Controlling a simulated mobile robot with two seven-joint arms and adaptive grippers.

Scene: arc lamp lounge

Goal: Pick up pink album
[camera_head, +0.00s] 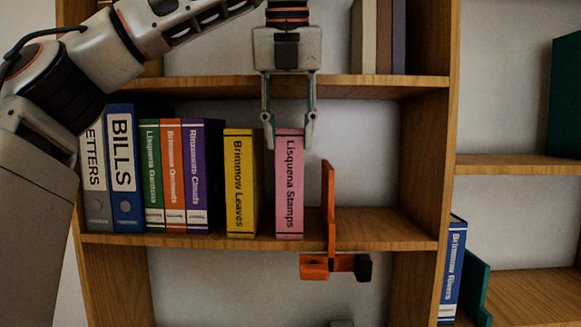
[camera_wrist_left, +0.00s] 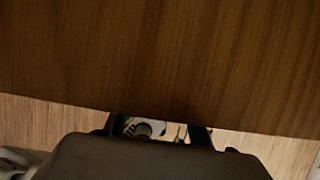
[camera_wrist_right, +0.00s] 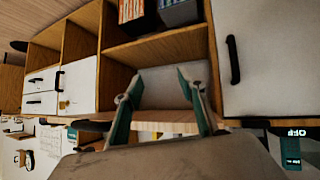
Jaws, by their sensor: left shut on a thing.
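The pink album (camera_head: 289,190), labelled Lisquena Stamps, stands upright on the middle shelf (camera_head: 380,232) in the head view. My left gripper (camera_head: 289,138) comes from above, and its fingers straddle the album's top end. It is shut on the album. The album's base looks level with the shelf, and I cannot tell whether it touches it. In the left wrist view wood fills most of the picture, and the album cannot be made out. My right gripper (camera_wrist_right: 158,82) shows only in the right wrist view, fingers apart and empty.
The yellow album (camera_head: 240,185) stands just left of the pink one, with several more binders farther left. An orange upright piece with a clamp (camera_head: 329,215) stands close on the right. The upper shelf (camera_head: 350,82) runs behind my left gripper. The shelf's right end is clear.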

